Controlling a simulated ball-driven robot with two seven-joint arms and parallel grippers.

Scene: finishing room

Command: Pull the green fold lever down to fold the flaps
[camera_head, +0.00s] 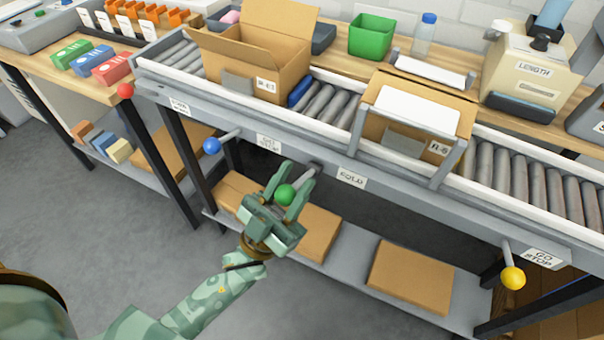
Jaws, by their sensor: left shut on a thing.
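The green ball knob (285,194) of the fold lever sits between the fingers of my left gripper (286,188), which is shut on it. The lever's grey rod (308,173) runs from the knob up to the right, to the conveyor's front rail beside the FOLD label (352,178). A carton marked R-6 (440,148) stands on the rollers under a grey frame (358,120), with white panels over its top. A carton marked R-13 (285,82) stands to the left with its flaps open. My right gripper is not in view.
A blue knob (212,146) and a red knob (125,90) stick out left along the rail, a yellow knob (513,278) right. Flat cardboard (410,277) lies on the lower shelf (350,290). A green bin (371,37) stands behind the conveyor. Open floor lies at lower left.

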